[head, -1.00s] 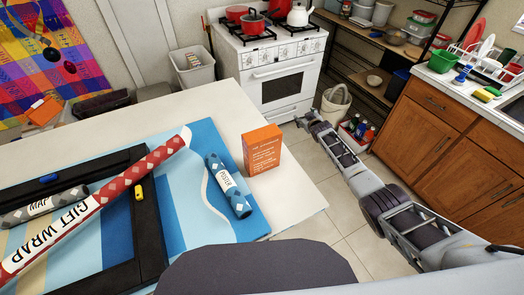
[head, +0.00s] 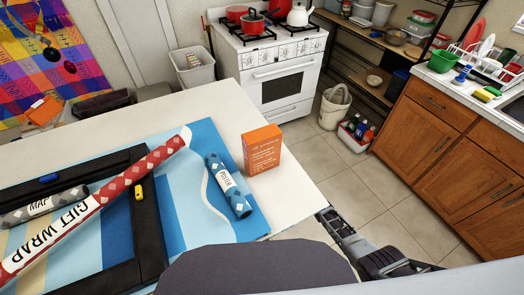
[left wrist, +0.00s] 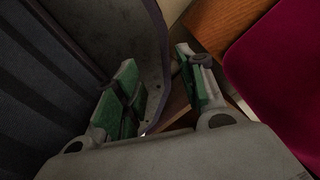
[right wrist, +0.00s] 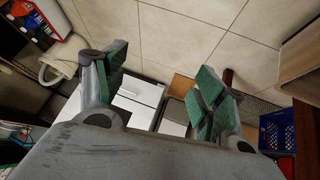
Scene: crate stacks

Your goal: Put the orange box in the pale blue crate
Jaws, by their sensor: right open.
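The orange box (head: 262,150) stands upright near the right edge of the white table in the head view, beside the blue poster tube. No pale blue crate shows clearly in any view. My right gripper (head: 325,215) is low beyond the table's right edge, apart from the box. In the right wrist view its fingers (right wrist: 158,85) are spread and empty above the floor. My left gripper is outside the head view. In the left wrist view its fingers (left wrist: 160,95) are apart, with no task object between them.
The table (head: 290,185) also holds a poster tube (head: 228,185), a gift wrap roll (head: 100,205) and a black frame (head: 150,225). A darker blue crate (right wrist: 277,130) shows at the right of the right wrist view. Tiled floor (head: 370,190) lies open between table and cabinets.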

